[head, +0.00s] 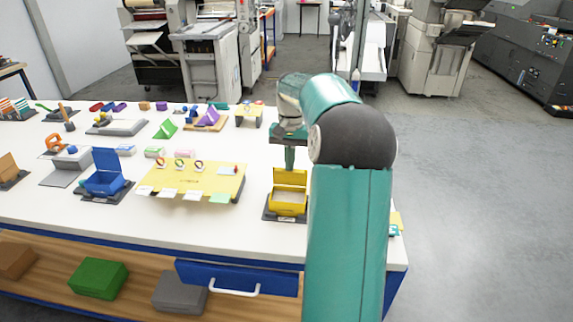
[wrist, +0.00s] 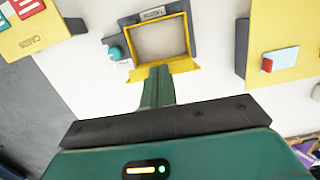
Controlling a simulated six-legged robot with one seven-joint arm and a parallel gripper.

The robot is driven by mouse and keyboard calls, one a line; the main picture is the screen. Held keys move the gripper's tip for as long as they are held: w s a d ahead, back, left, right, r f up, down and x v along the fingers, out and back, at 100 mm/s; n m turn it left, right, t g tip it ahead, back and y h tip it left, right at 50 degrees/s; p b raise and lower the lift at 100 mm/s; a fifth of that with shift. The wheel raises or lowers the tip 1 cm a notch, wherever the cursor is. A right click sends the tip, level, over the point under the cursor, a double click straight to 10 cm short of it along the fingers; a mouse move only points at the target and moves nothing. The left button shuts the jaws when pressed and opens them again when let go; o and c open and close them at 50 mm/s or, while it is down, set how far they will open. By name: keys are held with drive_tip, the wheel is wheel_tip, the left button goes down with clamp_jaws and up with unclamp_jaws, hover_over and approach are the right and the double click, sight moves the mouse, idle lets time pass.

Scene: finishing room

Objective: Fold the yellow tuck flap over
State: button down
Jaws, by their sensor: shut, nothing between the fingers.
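The yellow box (head: 288,208) stands open on a dark base near the table's front edge. Its yellow tuck flap (head: 291,178) stands up along the far side of the box. In the wrist view the box (wrist: 187,38) shows a yellow rim around a grey-beige inside, and the flap (wrist: 180,67) spreads along the near rim. My gripper (head: 290,163) is shut and empty, pointing down at the flap's top edge. In the wrist view my fingertips (wrist: 158,72) overlap the middle of the flap. I cannot tell whether they touch it.
A yellow board (head: 225,182) with rings and cards lies left of the box. A blue open box (head: 105,182) stands farther left. A teal knob (wrist: 116,53) sits beside the yellow box's base.

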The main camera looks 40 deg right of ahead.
drive_tip(key=shift+r, duration=0.1)
wheel_tip(320, 180, up, 10)
idle(1.2)
idle(0.5)
